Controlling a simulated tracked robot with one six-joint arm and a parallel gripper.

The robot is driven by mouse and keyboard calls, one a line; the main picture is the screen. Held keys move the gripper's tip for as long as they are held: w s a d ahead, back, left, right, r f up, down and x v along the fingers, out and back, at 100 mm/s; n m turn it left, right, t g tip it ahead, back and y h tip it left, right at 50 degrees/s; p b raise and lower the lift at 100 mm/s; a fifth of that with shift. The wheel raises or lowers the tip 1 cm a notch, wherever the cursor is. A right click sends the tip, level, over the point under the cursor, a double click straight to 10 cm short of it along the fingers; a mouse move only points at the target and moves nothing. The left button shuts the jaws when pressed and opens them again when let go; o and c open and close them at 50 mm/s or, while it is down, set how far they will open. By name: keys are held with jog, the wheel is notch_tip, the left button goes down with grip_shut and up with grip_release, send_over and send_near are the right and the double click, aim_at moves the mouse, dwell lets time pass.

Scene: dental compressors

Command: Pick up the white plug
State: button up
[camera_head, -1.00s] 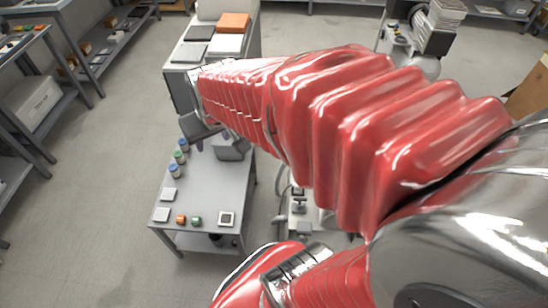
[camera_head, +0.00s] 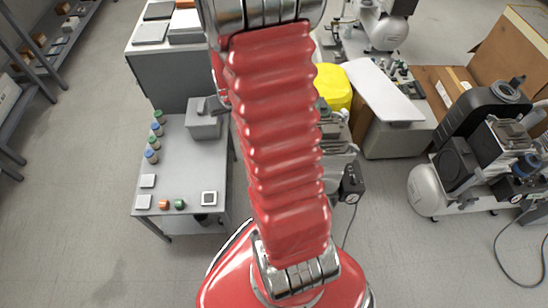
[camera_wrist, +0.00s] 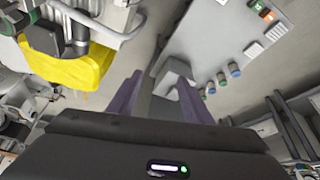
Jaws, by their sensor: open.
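No thing can be surely told as the white plug. Small white square pieces lie on the low grey table: two at its left side, a plain one (camera_head: 148,181) and one nearer the front (camera_head: 143,202), and a dark-centred one (camera_head: 209,198) at the front right. White pieces also show in the wrist view (camera_wrist: 254,50). My gripper (camera_wrist: 160,88) is open and empty, its two purple-grey fingers apart above the scene. A grey box (camera_wrist: 176,70) on the table shows beyond the fingers. In the head view my gripper is out of sight and my red arm hides the middle.
The low table (camera_head: 190,168) also bears several small jars (camera_head: 155,143), an orange block (camera_head: 179,204) and a green block (camera_head: 165,204). A yellow cover (camera_head: 335,87) stands right of my arm. Compressors (camera_head: 460,165) stand at the right.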

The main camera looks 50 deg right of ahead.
jog(key=s+d+f+m, duration=0.1)
jog(key=s+d+f, duration=0.2)
jog(key=f, duration=0.5)
jog(key=s+d+f+m, duration=0.1)
jog(key=s+d+f, duration=0.3)
jog(key=f, duration=0.3)
jog(key=s+d+f+m+g, duration=0.1)
jog(key=s+d+f, duration=0.3)
jog(key=f, duration=0.4)
jog(key=shift+d+f+m+h, duration=0.3)
jog(key=shift+f, duration=0.05)
jog(key=shift+x, duration=4.3)
jog(key=shift+f, duration=0.1)
jog(key=shift+x, duration=2.5)
jog(key=shift+s, duration=0.1)
jog(key=shift+c, duration=0.2)
